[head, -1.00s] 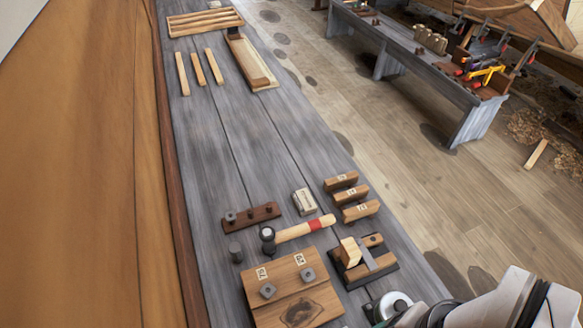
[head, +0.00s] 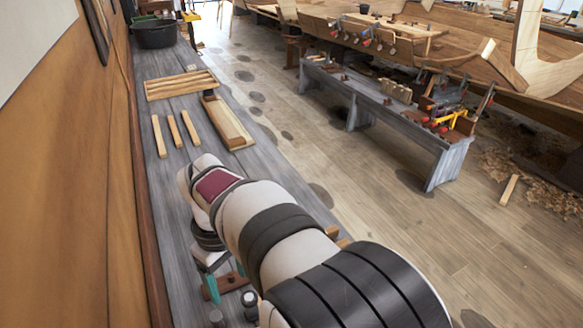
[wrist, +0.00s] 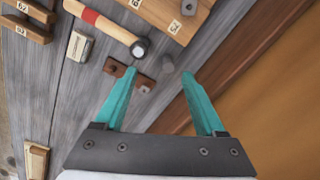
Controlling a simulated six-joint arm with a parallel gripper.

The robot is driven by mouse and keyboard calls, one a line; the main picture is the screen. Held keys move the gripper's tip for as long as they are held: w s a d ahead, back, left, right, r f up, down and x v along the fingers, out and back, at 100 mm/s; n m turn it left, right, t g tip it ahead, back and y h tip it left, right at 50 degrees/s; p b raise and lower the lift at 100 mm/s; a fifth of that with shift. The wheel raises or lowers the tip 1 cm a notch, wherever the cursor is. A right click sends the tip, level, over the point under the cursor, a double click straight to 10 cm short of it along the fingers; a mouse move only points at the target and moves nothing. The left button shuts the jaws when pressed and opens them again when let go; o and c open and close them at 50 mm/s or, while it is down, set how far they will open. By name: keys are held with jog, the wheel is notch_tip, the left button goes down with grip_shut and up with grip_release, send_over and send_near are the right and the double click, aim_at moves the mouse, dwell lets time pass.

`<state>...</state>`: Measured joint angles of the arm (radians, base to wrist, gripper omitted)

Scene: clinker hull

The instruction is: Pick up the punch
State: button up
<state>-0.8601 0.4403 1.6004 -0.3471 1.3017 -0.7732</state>
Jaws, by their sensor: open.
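In the head view my gripper (head: 226,279) is partly hidden by my arm.
A dark wooden strip with pegs (wrist: 145,83) lies close by the left finger. A hammer (wrist: 112,28), a numbered board (wrist: 170,15), a small pale block (wrist: 79,46) and wooden blocks (wrist: 27,28) lie around. The brown wall (wrist: 280,95) is to the right.

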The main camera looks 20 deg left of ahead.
aim_at(215, 316)
jog(key=s+a+f+n, duration=0.1)
jog(key=a+f+n, duration=0.1)
jog(key=a, duration=0.3)
notch_tip(215, 316, down, 16)
jog(key=shift+s+a+r, duration=0.1)
jog(key=shift+c, duration=0.4)
grip_shut()
